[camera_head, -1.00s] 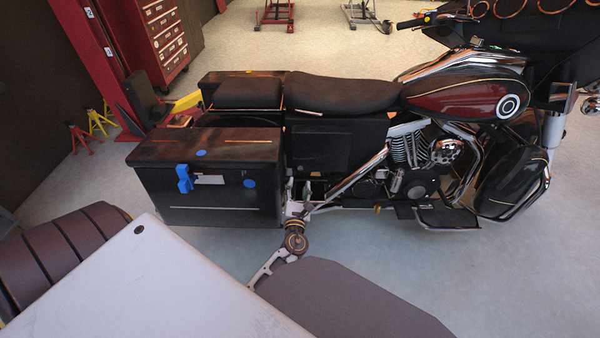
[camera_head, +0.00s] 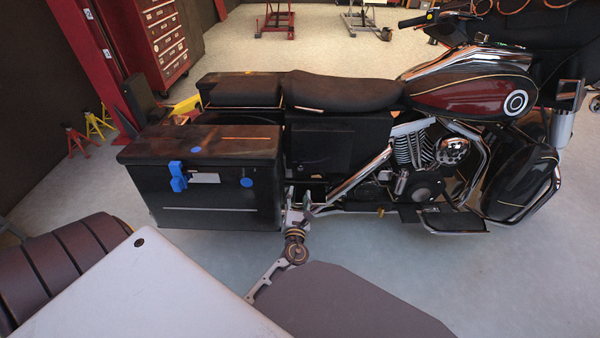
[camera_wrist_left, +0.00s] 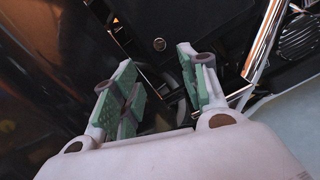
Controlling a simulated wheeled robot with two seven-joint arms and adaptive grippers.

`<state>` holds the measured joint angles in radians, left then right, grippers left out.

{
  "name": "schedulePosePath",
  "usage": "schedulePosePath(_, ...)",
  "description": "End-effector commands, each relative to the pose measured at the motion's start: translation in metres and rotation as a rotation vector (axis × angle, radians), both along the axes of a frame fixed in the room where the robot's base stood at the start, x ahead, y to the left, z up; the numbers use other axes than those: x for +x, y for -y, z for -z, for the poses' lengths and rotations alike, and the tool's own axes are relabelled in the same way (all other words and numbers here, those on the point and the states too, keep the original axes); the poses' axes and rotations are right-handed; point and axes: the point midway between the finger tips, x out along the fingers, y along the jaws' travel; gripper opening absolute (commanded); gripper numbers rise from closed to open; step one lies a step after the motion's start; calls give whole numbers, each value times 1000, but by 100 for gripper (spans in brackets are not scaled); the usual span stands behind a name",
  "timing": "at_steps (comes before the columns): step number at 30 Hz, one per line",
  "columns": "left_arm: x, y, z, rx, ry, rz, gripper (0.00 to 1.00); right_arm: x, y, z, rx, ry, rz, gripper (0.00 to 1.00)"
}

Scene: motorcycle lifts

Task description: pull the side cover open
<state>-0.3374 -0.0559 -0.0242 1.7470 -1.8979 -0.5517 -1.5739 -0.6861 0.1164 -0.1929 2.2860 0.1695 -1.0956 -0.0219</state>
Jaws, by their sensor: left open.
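The side cover (camera_head: 325,145) is a dark, glossy panel under the seat of the black and red motorcycle (camera_head: 465,98), just right of the saddlebag. It looks closed against the frame. In the left wrist view, a dark panel with a small round fitting (camera_wrist_left: 159,44) lies beyond the fingers; it appears to be the side cover. My left gripper (camera_head: 299,197) is below the cover, near the saddlebag's lower right corner. In the left wrist view, the left gripper (camera_wrist_left: 165,80) has its green-padded fingers apart with nothing between them. My right gripper is not in view.
A chrome pipe (camera_head: 350,180) runs diagonally close to the right. A red tool cabinet (camera_head: 160,45) and yellow stands (camera_head: 97,124) are behind.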

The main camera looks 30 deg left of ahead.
Motion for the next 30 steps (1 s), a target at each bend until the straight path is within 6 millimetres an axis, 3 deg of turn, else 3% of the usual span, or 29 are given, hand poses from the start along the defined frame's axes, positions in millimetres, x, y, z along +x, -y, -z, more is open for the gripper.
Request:
schedulePosePath(14, 9, -5, 0, 0, 0, -1, 44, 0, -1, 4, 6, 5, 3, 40)
schedulePosePath(30, 51, -29, 0, -1, 1, -1, 44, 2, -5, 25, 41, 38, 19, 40)
